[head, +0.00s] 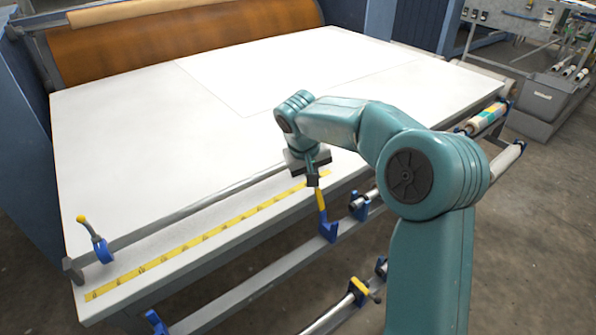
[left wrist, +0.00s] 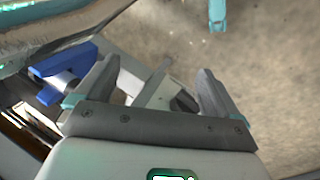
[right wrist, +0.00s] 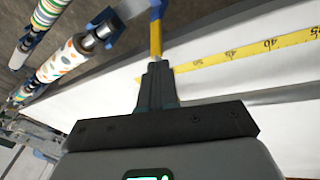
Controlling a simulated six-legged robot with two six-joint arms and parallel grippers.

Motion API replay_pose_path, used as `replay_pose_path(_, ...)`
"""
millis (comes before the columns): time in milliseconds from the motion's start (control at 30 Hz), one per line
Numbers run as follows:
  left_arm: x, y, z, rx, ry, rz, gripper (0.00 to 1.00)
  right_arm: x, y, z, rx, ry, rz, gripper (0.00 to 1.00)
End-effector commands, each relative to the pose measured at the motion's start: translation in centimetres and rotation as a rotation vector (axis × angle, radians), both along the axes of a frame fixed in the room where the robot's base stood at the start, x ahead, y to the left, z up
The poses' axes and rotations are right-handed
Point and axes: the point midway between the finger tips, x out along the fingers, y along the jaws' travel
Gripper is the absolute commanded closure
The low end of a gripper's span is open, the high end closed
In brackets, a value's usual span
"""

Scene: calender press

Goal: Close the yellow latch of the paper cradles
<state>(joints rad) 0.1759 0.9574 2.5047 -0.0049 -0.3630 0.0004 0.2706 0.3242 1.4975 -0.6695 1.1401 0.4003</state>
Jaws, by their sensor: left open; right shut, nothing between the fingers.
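A yellow latch lever (head: 320,199) stands up, slightly tilted, from a blue cradle (head: 328,231) at the table's front edge. My right gripper (head: 312,179) points down at the lever's upper end. In the right wrist view its closed fingertips (right wrist: 157,68) meet or nearly meet the yellow lever (right wrist: 156,40); contact is unclear. A lower cradle has a yellow latch (head: 359,287) lying across it.
The white table (head: 130,130) bears a yellow measuring tape (head: 200,236) and a metal bar (head: 190,211) along its front. A blue clamp (head: 102,250) with a yellow handle is at the bar's left end. Patterned rolls (right wrist: 60,60) lie beside the table.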

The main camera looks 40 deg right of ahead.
Motion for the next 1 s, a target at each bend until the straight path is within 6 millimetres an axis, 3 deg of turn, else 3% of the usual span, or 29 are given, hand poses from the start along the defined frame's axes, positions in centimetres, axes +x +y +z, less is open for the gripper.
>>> replay_pose_path(733, 0.0, 0.0, 1.2, 0.000, 0.000, 0.000, 0.04, 0.0, 0.1, 2.2, -0.001, -0.003, 0.000, 1.00)
replay_pose_path(867, 0.0, 0.0, 1.1, 0.000, 0.000, 0.000, 0.04, -0.1, 0.8, 4.3, -0.002, -0.006, 0.001, 1.00)
replay_pose_path(1000, 0.0, 0.0, 1.2, 0.000, 0.000, 0.000, 0.04, -0.3, 2.0, 7.9, -0.001, -0.008, 0.002, 1.00)
